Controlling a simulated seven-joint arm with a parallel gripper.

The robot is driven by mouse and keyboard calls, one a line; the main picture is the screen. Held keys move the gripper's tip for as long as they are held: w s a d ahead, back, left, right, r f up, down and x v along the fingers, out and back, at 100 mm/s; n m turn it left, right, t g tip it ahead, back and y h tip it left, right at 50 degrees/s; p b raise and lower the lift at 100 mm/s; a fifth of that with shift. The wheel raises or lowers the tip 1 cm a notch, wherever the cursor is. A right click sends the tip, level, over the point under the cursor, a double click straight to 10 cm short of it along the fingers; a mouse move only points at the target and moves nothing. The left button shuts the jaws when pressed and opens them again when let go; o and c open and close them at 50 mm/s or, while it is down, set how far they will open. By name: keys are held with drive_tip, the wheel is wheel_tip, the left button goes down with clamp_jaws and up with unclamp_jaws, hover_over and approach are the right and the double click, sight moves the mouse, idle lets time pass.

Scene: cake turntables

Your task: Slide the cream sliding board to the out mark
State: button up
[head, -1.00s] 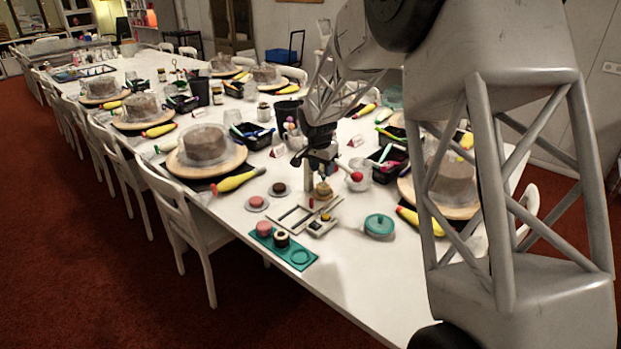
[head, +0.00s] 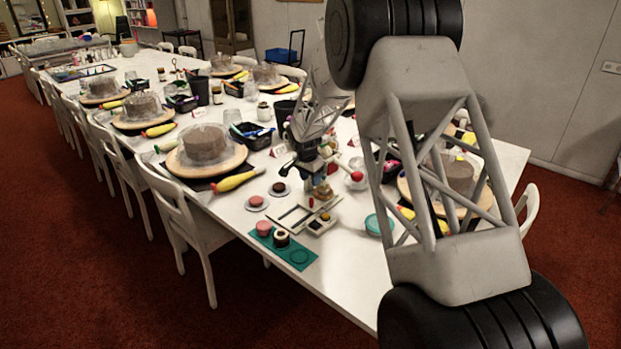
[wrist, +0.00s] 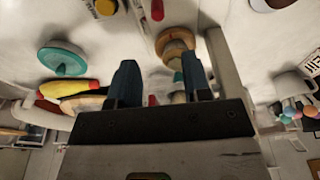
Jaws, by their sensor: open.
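A cream frame with an open slot (head: 292,216) lies flat on the white table. I cannot make out which part slides, nor the out mark. My gripper (head: 318,180) is open, pointing down just behind the frame, beside a small tan round piece (head: 323,192). In the wrist view my blue fingers (wrist: 159,58) stand apart, with a tan-and-wood knobbed piece (wrist: 175,42) beyond them near the right finger. A cream strip (wrist: 224,65) runs to the right. Contact cannot be told.
A teal tray (head: 298,257) holding a pink and a dark piece lies in front. A teal lid (head: 378,224) lies to the right, partly behind my arm. Two small saucers (head: 257,203) with round pieces stand left. Cakes and a yellow piping bag (head: 236,181) are farther left.

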sight(310, 200)
drive_tip(key=shift+f, duration=0.15)
drive_tip(key=shift+f, duration=4.65)
drive_tip(key=shift+c, duration=0.2)
drive_tip(key=c, duration=0.7)
drive_tip(key=shift+s+a, duration=4.2)
drive_tip(key=shift+a, duration=0.05)
drive_tip(key=shift+r, duration=0.1)
drive_tip(key=o, duration=0.7)
